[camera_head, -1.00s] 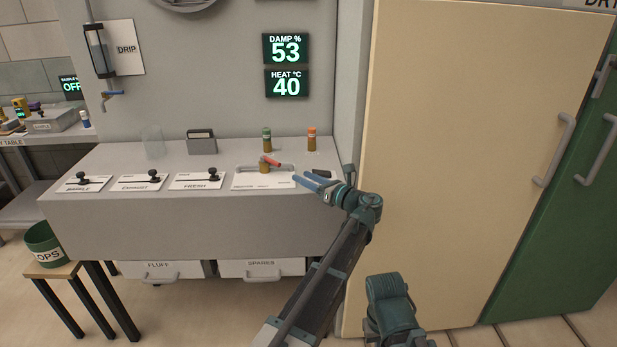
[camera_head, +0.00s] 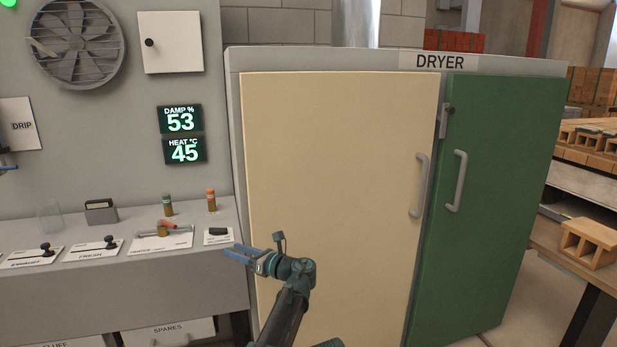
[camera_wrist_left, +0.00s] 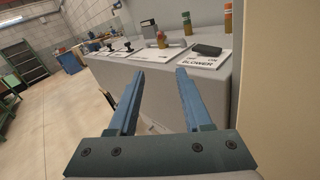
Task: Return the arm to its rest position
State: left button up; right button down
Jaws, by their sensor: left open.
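My left gripper (camera_head: 243,255) is raised in front of the right end of the grey control bench, close to the cream dryer door. In the left wrist view its two blue fingers (camera_wrist_left: 158,100) are apart with nothing between them. Beyond the fingertips in that view is the front edge of the bench (camera_wrist_left: 150,75). The black-handled blower switch (camera_head: 217,233) lies on its white plate just beyond the gripper, apart from it; it also shows in the left wrist view (camera_wrist_left: 206,49). My right gripper is not in view.
The dryer's cream door (camera_head: 335,190) and green door (camera_head: 490,190) are shut and stand close on the right. The bench holds sliders, a red-handled valve (camera_head: 167,225) and two small bottles. Loose hollow bricks (camera_head: 590,243) sit on a table at far right. Open floor shows left of the bench in the wrist view.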

pick_arm(q)
jog(key=s+a+f+n+g+h, duration=0.3)
jog(key=s+a+f+n, duration=0.2)
jog(key=s+f+n, duration=0.25)
jog(key=s+d+f+n+g+h, duration=0.35)
jog(key=s+f+n+h, duration=0.55)
jog(key=s+f+n, duration=0.55)
jog(key=s+d+g+h, duration=0.2)
jog(key=s+d+h, duration=0.1)
jog(key=s+d, duration=1.1)
notch_tip(320, 180, up, 16)
jog(key=d+p, duration=0.1)
jog(key=p, duration=1.5)
jog(key=shift+w+d+r, duration=0.25)
jog(key=shift+w+d, duration=0.05)
jog(key=shift+d, duration=0.05)
